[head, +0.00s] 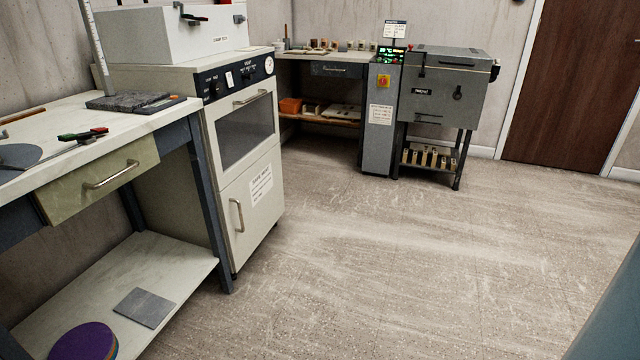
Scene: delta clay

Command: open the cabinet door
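A white cabinet (211,112) stands at the left, just beyond the workbench. Its lower door (262,222) looks shut, with a vertical metal handle (237,215) on its left side and a printed notice (260,185) on its front. Above it is a dark-windowed door (246,130) with a horizontal metal handle (250,96), also shut. A control panel with knobs and a round gauge (269,65) runs along the top. Neither of my grippers is in view.
A workbench (150,115) with a drawer (100,182) and lower shelf (190,262) stands at the near left. A grey machine (445,85) and a back table (292,65) stand behind. The floor (400,260) right of the cabinet is clear. A brown door (570,80) is back right.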

